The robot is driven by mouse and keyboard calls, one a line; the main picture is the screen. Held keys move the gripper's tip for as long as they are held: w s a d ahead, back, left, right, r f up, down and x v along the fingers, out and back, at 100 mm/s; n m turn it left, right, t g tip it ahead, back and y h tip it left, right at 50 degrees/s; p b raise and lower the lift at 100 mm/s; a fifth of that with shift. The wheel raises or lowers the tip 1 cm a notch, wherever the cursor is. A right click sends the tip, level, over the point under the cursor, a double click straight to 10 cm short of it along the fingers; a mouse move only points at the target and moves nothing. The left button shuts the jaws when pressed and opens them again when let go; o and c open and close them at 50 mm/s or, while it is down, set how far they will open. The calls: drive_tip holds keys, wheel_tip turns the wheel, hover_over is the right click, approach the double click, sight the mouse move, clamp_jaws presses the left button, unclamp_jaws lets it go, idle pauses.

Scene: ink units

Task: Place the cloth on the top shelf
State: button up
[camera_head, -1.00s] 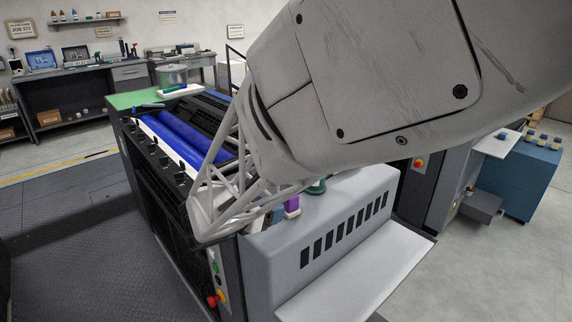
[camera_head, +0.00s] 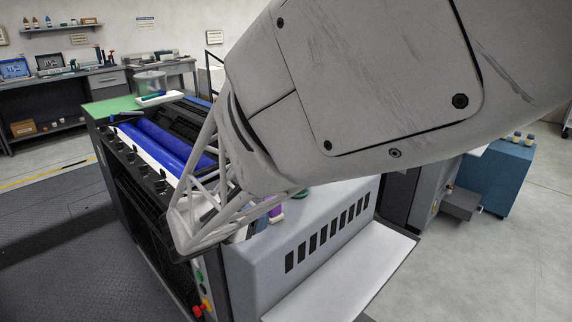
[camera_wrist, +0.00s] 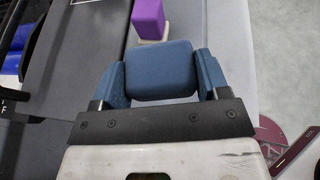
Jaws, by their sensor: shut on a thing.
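In the wrist view my gripper (camera_wrist: 161,72) is shut on a blue, rounded, block-like piece (camera_wrist: 160,62), which looks like the folded cloth. Blue fingers press on its left and right sides. In the head view my arm hides the gripper and the held piece. A wall shelf (camera_head: 62,28) with small bottles and boxes on it is at the upper left of the head view, above a dark workbench (camera_head: 70,84). Which shelf is the top one for the cloth cannot be told for certain.
A printing press with blue rollers (camera_head: 166,140) and a grey housing (camera_head: 318,238) stands close under my arm. A purple block (camera_wrist: 148,18) is just beyond the held piece. A blue cabinet (camera_head: 508,178) is at right. Floor at left is open.

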drive_tip(key=r, duration=0.5)
drive_tip(key=shift+d, duration=0.3)
drive_tip(key=s+d+m+g+h, duration=0.1)
drive_tip(key=s+d, duration=0.2)
drive_tip(key=d, duration=1.2)
drive_tip(key=s+d+m+h, duration=0.1)
drive_tip(key=s+d, duration=0.2)
drive_tip(key=d, duration=1.2)
wheel_tip(320, 180, down, 27)
drive_tip(key=shift+s+f, duration=0.15)
hover_over(357, 271)
drive_tip(key=shift+s+f, duration=0.4)
drive_tip(key=shift+f, duration=0.3)
drive_tip(key=shift+w, duration=0.5)
drive_tip(key=shift+s+f, duration=0.1)
drive_tip(key=shift+f, duration=1.7)
